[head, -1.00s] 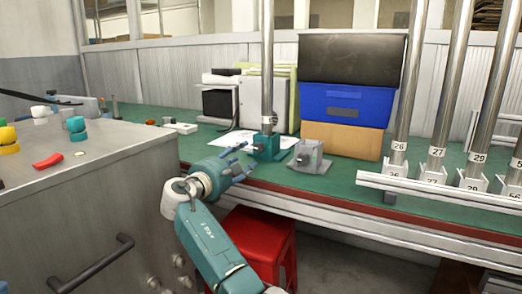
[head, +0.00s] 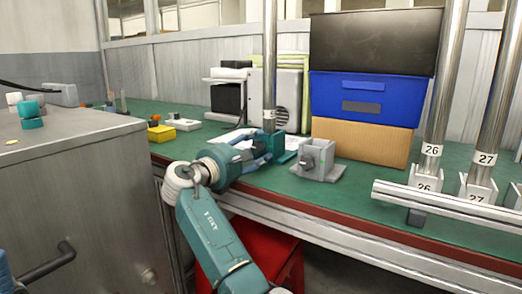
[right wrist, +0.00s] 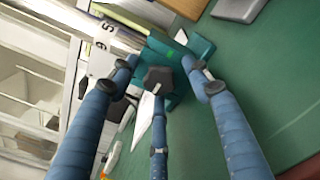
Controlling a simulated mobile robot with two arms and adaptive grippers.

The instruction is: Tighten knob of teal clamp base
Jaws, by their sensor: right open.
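The teal clamp base (head: 278,142) stands on the green bench and holds an upright metal pole (head: 269,65). It also shows in the right wrist view (right wrist: 199,46), with its dark lobed knob (right wrist: 157,79) facing the camera. My right gripper (head: 268,150) is at the clamp base and partly hides it in the head view. In the right wrist view its blue fingers (right wrist: 160,76) are open and spread around the knob, with visible gaps on the left and right sides. Contact with the knob cannot be told.
A grey clamp base (head: 318,160) stands just right of the teal one. Stacked black, blue (head: 362,100) and cardboard boxes stand behind it. Numbered pole holders (head: 425,180) and a metal rail are at the right.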

